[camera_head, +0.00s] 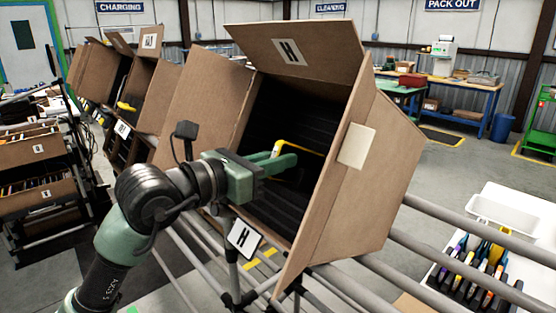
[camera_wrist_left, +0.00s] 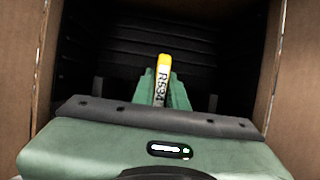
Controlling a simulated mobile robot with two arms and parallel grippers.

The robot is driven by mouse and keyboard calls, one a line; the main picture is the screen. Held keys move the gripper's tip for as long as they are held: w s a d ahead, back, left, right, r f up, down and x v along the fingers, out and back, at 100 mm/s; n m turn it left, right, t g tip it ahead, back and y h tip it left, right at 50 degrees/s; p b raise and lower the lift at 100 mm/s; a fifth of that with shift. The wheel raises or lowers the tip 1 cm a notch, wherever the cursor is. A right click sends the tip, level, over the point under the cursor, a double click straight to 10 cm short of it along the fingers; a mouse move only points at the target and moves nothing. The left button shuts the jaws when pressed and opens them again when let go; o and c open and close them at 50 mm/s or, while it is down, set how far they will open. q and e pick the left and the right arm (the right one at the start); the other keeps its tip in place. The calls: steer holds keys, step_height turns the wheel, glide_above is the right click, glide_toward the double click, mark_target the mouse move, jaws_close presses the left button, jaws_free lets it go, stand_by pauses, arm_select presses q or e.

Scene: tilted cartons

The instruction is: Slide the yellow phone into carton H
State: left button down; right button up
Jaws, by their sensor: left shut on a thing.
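Carton H (camera_head: 335,205) is a tilted brown box with its open mouth facing my left arm and an H label on its raised top flap. My left gripper (camera_head: 284,161) is at the carton's mouth, its fingers reaching inside. It is shut on the yellow phone (camera_head: 278,148), which points into the dark, ribbed interior. In the left wrist view the phone (camera_wrist_left: 164,62) stands edge-on between the green fingers (camera_wrist_left: 166,92), with a white label reading about "R534". The phone's far end appears clear of the carton's back wall, though depth is hard to judge. My right gripper is not in view.
Metal rails (camera_head: 450,222) run under the carton. An H sign (camera_head: 243,238) hangs below its mouth. More tilted cartons (camera_head: 152,95) stand at left, one with a yellow item (camera_head: 126,106). A white bin (camera_head: 480,262) of upright phones is at lower right.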

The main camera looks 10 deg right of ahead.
arm_select(q)
steer(key=shift+w+d+f, duration=0.25)
steer(key=shift+w+d, duration=0.05)
steer(key=shift+d, duration=0.1)
stand_by(1.1)
steer(key=c, duration=1.3)
jaws_free()
steer(key=shift+c, duration=0.2)
steer(key=shift+f, duration=0.1)
steer(key=s+a+r, duration=0.4)
steer(key=a, duration=0.2)
steer(key=shift+s+a+r+p, duration=0.2)
steer(key=shift+s+a+p, duration=0.05)
steer(key=shift+s+p, duration=0.1)
steer(key=shift+d, duration=0.1)
